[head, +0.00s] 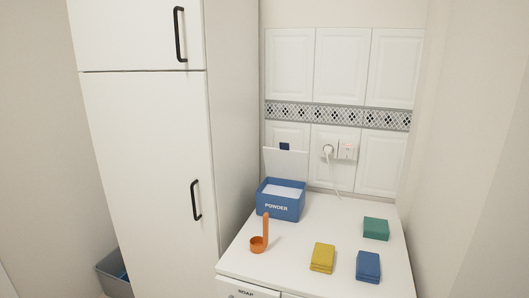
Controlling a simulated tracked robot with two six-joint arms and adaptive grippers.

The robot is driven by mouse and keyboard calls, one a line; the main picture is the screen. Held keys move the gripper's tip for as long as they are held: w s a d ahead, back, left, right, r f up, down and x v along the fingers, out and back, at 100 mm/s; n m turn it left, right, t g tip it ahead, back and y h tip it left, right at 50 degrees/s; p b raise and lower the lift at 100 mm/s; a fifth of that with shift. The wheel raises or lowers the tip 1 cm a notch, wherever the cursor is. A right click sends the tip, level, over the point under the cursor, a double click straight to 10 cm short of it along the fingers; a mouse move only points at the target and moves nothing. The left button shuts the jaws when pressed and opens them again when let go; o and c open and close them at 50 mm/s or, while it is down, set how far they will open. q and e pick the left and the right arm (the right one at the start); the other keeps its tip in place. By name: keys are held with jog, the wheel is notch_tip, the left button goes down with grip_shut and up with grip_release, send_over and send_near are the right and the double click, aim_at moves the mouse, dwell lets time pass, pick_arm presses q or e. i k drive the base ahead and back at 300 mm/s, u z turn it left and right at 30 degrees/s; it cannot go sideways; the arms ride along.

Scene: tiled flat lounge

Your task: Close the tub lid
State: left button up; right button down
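A blue tub (281,207) labelled POWDER stands at the back left of the white counter top, next to the tall cabinet. White powder (283,191) shows inside it. Its white lid (286,162) stands up, open, at the tub's back edge, with a small dark blue patch near its top. Neither of my grippers is in the head view.
An orange scoop (258,243) with an upright handle stands in front of the tub. Yellow (322,257), blue (368,266) and green (376,229) sponge-like blocks lie to the right. A plug (328,151) with a cord is in the wall socket behind.

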aim_at(283, 161)
jog(key=k, duration=0.45)
jog(key=z, duration=0.2)
jog(key=i, duration=0.6)
jog(key=u, duration=0.3)
jog(key=k, duration=0.5)
jog(key=u, duration=1.4)
jog(key=i, duration=1.5)
jog(key=z, duration=0.05)
